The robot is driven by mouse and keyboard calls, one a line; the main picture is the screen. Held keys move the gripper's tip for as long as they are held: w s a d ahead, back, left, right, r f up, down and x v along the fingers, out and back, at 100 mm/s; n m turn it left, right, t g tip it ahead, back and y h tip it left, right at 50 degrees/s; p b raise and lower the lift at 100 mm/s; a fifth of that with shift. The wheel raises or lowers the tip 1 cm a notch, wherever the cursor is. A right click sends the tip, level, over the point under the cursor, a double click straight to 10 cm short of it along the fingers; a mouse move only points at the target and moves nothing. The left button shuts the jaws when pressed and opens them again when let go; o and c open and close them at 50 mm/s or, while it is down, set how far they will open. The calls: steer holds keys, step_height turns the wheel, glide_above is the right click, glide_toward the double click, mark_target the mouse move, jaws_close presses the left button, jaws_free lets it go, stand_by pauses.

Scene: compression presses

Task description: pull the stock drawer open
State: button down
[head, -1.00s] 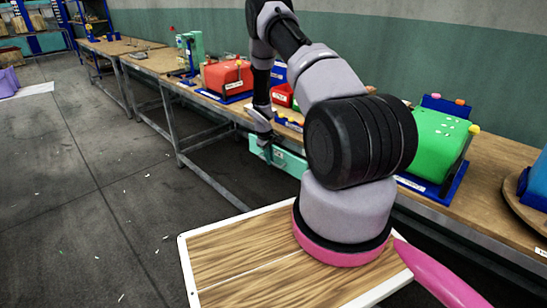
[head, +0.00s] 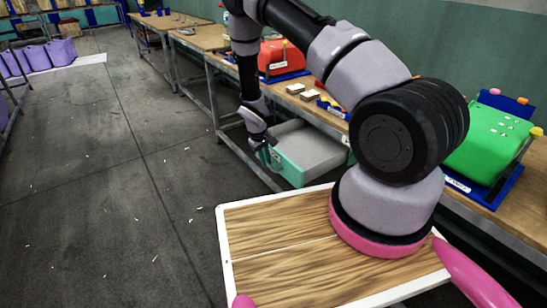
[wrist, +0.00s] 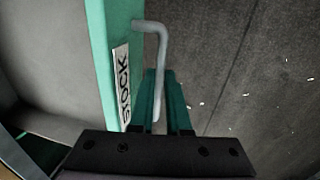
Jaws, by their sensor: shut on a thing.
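The stock drawer (head: 291,172) is teal-green with a pale grey inside, and it stands pulled out from under the workbench in the head view. In the wrist view its teal front edge (wrist: 97,50) carries a white label reading STOCK (wrist: 121,85) and a grey bar handle (wrist: 149,28). My gripper (head: 266,152) is at the drawer front in the head view. In the wrist view my gripper's teal fingers (wrist: 158,100) are closed around the handle's long bar. The part of the drawer inside that shows looks empty.
The wooden workbench (head: 505,205) runs along the wall. A green press (head: 490,145) and a red press (head: 282,55) stand on it. Small blocks (head: 303,92) lie on the bench above the drawer. The floor (head: 110,190) to the left is open, with small scraps. Purple bins (head: 40,55) stand far left.

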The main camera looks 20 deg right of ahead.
steer(key=shift+a, duration=0.15)
steer(key=c, duration=0.9)
jaws_free()
steer(key=shift+r, duration=0.15)
steer(key=r, duration=0.3)
steer(key=a+r, duration=0.1)
steer(key=r, duration=0.3)
steer(key=a+r, duration=0.1)
steer(key=r, duration=0.2)
steer(key=shift+s+r, duration=0.2)
steer(key=shift+s, duration=0.2)
